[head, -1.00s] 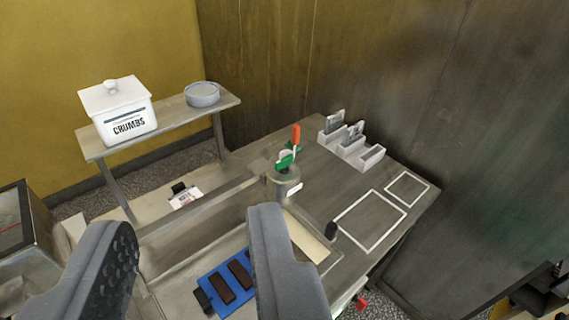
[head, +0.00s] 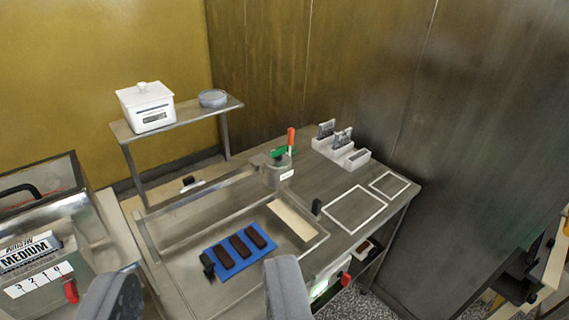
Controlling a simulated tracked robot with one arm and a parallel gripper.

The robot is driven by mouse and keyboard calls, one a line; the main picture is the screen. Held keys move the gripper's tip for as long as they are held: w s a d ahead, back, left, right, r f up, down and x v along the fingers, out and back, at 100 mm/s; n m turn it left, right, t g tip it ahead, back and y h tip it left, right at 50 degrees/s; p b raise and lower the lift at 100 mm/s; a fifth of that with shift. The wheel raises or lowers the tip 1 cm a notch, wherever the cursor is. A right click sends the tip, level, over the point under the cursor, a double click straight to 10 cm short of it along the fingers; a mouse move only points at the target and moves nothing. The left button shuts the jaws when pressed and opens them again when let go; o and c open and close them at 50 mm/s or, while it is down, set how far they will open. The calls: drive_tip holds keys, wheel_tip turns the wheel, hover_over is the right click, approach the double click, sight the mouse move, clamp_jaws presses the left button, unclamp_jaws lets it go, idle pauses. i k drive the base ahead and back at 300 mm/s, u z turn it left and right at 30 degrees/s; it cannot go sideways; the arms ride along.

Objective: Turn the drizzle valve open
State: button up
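A grey cylindrical pot (head: 276,177) stands at the back of the steel table. On its top are a green piece (head: 278,152) and an upright orange-red lever (head: 291,137), which look like the drizzle valve. A small white label is on the pot's side; its text is too small to read. My gripper (head: 203,275) is open and empty, its two grey fingers wide apart at the bottom edge. It is in front of the pot and apart from it. The left finger is partly cut off by the frame.
A blue tray (head: 212,262) with dark bars lies on the mesh bed. A rack with cards (head: 342,155) and two white outlines are on the right. A machine marked MEDIUM (head: 30,255) stands left. A shelf (head: 190,119) holds a white crock (head: 146,107) and grey bowl (head: 213,98).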

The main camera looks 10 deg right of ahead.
sight(276, 154)
drive_tip(key=z, duration=0.25)
drive_tip(key=i, duration=1.3)
drive_tip(key=u, duration=0.05)
